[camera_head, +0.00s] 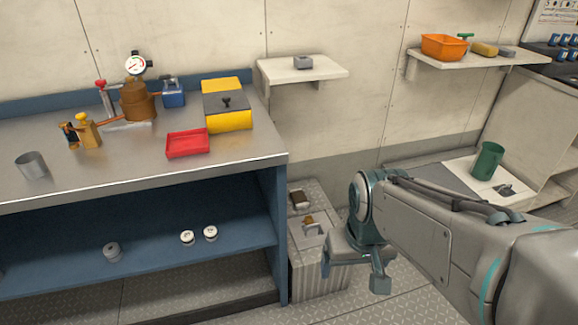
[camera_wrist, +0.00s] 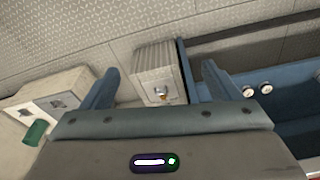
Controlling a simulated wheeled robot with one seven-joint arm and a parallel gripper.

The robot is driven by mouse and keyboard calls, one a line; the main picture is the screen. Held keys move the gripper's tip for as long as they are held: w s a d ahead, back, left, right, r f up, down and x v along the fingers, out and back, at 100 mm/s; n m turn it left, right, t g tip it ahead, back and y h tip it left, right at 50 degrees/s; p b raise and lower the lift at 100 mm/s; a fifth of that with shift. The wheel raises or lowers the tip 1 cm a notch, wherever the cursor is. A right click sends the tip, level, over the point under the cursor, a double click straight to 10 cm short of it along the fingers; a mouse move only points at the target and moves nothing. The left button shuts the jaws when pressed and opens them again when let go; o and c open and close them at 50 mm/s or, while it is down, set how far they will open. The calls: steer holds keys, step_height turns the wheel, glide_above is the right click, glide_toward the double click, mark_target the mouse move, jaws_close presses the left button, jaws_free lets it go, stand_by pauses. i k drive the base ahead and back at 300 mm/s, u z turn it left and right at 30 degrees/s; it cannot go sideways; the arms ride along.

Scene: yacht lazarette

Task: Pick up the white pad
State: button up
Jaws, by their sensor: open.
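Two small white round pieces with dark centres, the likeliest match for the white pad, sit side by side on the blue shelf under the workbench: a left one (camera_head: 187,238) and a right one (camera_head: 210,233). They also show at the right in the wrist view, a nearer one (camera_wrist: 247,91) and a farther one (camera_wrist: 266,88). I cannot tell which is the pad. My gripper (camera_head: 352,273) is open and empty, in front of a ribbed grey box, right of the shelf and apart from the white pieces.
The ribbed grey box (camera_head: 318,266) stands right of the bench's blue side panel (camera_head: 279,225). The metal benchtop (camera_head: 250,148) overhangs the shelf (camera_head: 60,248). A green cup (camera_head: 487,161) stands on a light surface at right. Grey tread-plate floor is open in front.

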mark_target(299, 200)
steer(key=k, duration=0.25)
steer(key=z, duration=0.75)
steer(key=i, duration=0.95)
steer(key=u, duration=0.65)
steer(key=i, duration=0.7)
steer(key=u, duration=0.45)
